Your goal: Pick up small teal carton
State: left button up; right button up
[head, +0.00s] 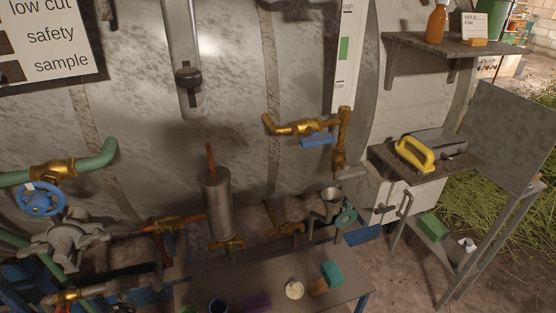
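A small teal block (332,273), which looks like the teal carton, is on the low table (250,281) at the bottom centre. It stands near the table's right end, against or just behind a tan-orange block (318,286); I cannot tell if they touch. Neither of my grippers shows in the head view.
A round pale item (294,289), a purple block (257,302) and a dark blue cup (218,305) share the low table. Behind it are a metal cylinder (216,203) and brass pipes. A green box (433,227) sits on a lower shelf at right. A yellow-handled item (414,154) lies above it.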

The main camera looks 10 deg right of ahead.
aim_at(329, 270)
jog(key=l+z, duration=0.1)
jog(key=z, duration=0.8)
